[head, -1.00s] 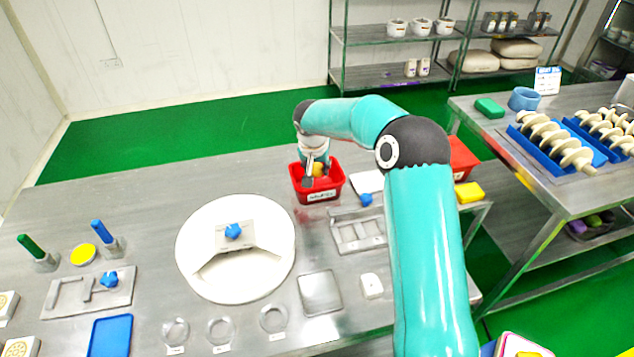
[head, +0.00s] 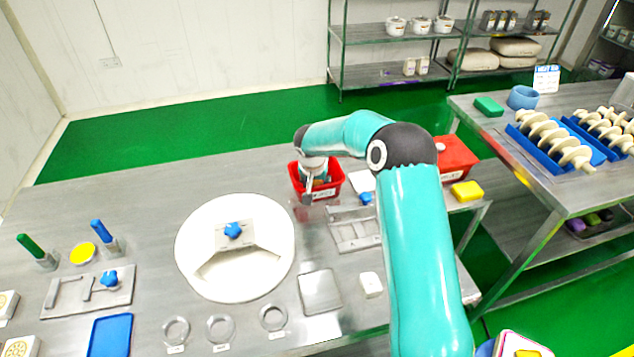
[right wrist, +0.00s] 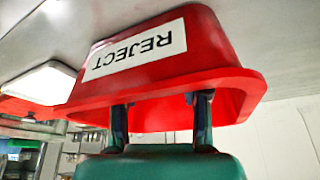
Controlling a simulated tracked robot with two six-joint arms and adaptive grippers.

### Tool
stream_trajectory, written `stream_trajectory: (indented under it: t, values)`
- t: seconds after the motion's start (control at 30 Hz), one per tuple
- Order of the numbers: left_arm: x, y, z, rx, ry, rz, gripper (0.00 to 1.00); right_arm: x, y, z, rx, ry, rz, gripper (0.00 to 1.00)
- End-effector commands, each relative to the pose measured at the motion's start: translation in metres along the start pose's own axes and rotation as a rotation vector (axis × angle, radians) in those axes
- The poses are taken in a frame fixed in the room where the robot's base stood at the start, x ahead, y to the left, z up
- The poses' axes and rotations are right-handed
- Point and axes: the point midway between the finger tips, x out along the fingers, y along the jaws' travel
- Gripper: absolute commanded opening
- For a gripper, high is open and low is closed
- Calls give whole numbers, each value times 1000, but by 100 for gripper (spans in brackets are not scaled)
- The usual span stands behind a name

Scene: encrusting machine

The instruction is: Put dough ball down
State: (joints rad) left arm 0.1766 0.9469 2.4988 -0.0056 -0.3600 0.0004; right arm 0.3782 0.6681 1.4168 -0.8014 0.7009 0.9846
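The red bin (head: 329,189) with a REJECT label stands on the steel table, right of the round white plate. It also fills the upper part of the right wrist view (right wrist: 165,88). My right gripper (head: 308,194) is down at the bin's left part. In the wrist view its two fingers (right wrist: 160,108) are spread apart and reach past the bin's rim. Their tips are hidden by the bin. A small yellowish patch beside the gripper in the head view may be the dough ball, mostly hidden. I cannot tell whether the fingers touch it. My left gripper is out of view.
The round white plate (head: 190,265) with a blue knob lies left of the bin. A metal tray (head: 357,243) is on the right, near my right arm. A second red bin (head: 457,157) and a yellow block (head: 467,191) are farther right. Bare table lies left of the bin.

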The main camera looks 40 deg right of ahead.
Motion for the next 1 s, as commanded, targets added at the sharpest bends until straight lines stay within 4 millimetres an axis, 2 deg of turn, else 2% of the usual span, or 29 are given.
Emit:
stream_trajectory:
  t: [0.03,0.1,0.4,0.57,0.67,1.0]
  values:
    - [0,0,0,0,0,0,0,-1,0,0,0,0,0,58]
    - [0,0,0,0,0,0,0,-1,0,0,0,0,0,66]
    - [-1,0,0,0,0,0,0,-1,0,-1,0,0,0,66]
    - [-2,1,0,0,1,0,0,-9,0,-1,0,2,-1,66]
    - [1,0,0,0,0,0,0,-23,-1,-2,-1,4,-2,66]
    - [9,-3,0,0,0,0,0,-91,0,-1,1,4,-3,66]
